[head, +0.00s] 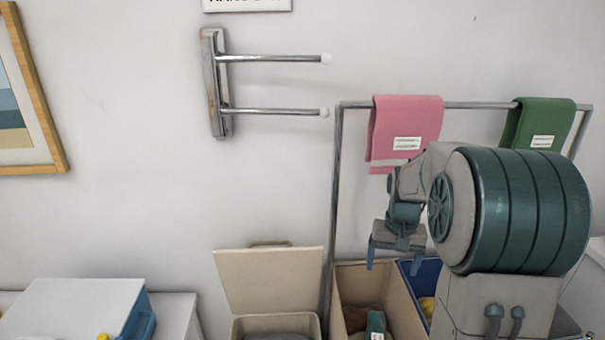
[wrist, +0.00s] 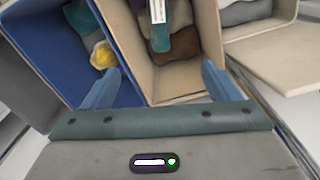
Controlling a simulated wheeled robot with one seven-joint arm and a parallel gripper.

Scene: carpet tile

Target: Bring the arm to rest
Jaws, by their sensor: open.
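My gripper (head: 385,260) hangs pointing down in the head view, in front of the towel rack and above the bins. In the wrist view its two blue fingers (wrist: 165,88) are wide apart with nothing between them. The fingertips show over the blue bin and the tan bin. My arm is bent and raised at the right of the head view, hiding part of the rack and bins.
Below stand a tan bin (head: 345,278) with cloths, a blue bin (head: 432,268), and a beige bin with its lid (head: 270,280) up. A pink towel (head: 408,125) and a green towel (head: 528,118) hang on the rack (head: 337,190).

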